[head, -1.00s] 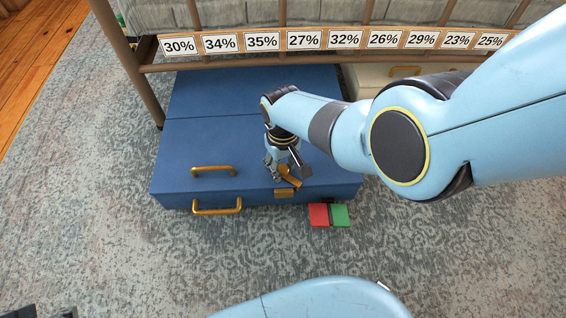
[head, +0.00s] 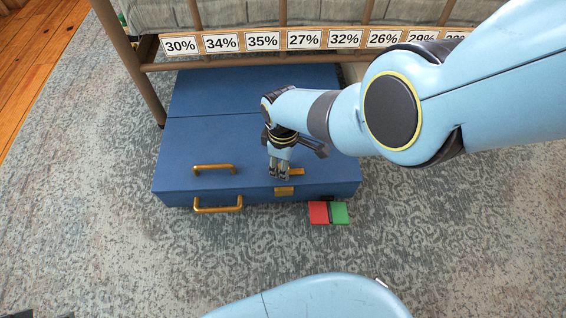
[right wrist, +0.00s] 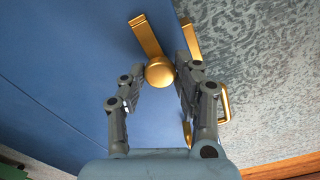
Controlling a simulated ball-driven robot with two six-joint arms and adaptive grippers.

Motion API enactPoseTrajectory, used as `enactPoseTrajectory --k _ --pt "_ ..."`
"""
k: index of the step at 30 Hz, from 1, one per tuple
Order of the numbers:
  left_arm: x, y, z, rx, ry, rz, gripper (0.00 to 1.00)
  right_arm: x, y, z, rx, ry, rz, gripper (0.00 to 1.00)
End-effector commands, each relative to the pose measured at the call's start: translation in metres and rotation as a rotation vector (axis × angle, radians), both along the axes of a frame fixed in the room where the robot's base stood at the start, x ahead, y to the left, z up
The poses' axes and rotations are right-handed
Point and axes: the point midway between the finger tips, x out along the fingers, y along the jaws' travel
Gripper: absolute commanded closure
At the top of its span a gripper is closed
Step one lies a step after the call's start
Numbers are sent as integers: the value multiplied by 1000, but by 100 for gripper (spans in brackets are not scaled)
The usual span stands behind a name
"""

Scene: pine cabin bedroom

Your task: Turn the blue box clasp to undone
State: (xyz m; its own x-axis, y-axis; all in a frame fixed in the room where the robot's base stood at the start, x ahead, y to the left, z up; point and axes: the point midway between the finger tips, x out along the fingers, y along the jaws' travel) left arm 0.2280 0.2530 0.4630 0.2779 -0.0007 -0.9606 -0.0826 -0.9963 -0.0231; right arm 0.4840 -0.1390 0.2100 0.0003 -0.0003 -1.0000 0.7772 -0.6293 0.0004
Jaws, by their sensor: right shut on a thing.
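The blue box (head: 205,145) lies on the rug, partly under the bed's rail. Its brass clasp (head: 297,171) is on the lid near the front edge, its arm pointing right in the head view. The brass catch plate (head: 284,191) is on the front edge, apart from the arm. In the right wrist view, the clasp's round hub (right wrist: 160,72) sits between the fingers, and the arm sticks out beyond. My right gripper (head: 279,174) is shut on the clasp from above. Dark parts at the lower left corner, perhaps my left gripper (head: 42,313), are mostly cut off.
Two brass handles (head: 214,168) (head: 218,208) are on the lid and front of the box. A red and green piece (head: 328,213) lies on the rug by the front right corner. The bed rail with percentage labels (head: 304,40) crosses behind.

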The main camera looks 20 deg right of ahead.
Motion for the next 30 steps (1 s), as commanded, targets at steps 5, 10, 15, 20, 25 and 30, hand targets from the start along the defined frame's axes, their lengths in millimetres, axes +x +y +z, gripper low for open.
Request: enactPoseTrajectory --k 5,10,15,20,25,30 --pt "0 0 -1 1 2 0 60 -1 0 -1 1 1 22 100" --pt "-1 0 -2 1 3 0 60 -1 0 -1 0 1 26 100" --pt "-1 0 -2 1 4 0 60 -1 0 -1 0 1 25 100" --pt "-1 0 -2 1 3 0 60 -1 0 -1 0 1 24 53" --pt "0 0 -2 1 3 0 60 0 0 0 0 1 24 45" --pt "1 0 -2 1 1 1 60 0 0 0 0 0 23 45"
